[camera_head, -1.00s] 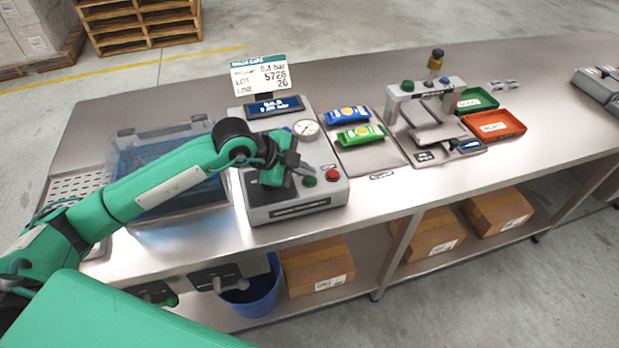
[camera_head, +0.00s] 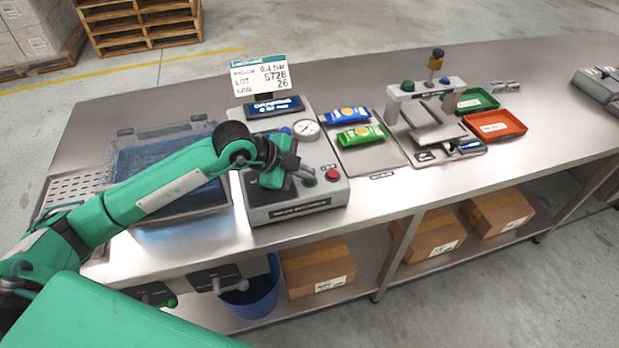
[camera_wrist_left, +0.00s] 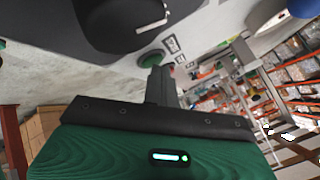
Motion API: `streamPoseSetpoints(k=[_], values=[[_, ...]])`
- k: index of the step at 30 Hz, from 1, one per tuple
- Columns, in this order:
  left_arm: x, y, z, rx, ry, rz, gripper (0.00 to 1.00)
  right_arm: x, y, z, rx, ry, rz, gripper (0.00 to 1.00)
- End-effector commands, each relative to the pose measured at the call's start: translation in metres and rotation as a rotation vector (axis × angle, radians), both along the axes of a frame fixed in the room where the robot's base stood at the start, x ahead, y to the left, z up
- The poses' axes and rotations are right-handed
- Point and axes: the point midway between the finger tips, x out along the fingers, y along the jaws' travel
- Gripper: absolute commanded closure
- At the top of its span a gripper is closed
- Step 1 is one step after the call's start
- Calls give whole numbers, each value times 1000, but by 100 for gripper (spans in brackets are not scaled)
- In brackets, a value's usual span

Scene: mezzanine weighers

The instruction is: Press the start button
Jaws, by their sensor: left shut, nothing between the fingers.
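The green button (camera_head: 309,181), which looks like the start button, sits on the front of a grey control box (camera_head: 290,206). A red button (camera_head: 332,174) is to its right. My left gripper (camera_head: 304,175) is shut and empty, its fingertips right at the green button and partly covering it in the head view. In the left wrist view, the shut fingers (camera_wrist_left: 157,76) end just beside the green button (camera_wrist_left: 151,58). I cannot tell whether they touch it or whether it is pushed in. My right gripper is not in view.
A round gauge (camera_head: 306,128), a small display (camera_head: 273,107) and a sign (camera_head: 259,76) are at the box. A clear-lidded blue tank (camera_head: 160,150) is left. Blue (camera_head: 348,115) and green (camera_head: 361,136) packets lie right of the box. A press-like stand (camera_head: 427,92) is farther right.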

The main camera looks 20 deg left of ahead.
Motion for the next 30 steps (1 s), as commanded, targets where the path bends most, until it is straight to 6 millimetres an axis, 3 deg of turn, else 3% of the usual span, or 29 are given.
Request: streamPoseSetpoints(k=[30], values=[[0, 0, 22, 0, 0, 0, 100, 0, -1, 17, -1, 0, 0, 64]])
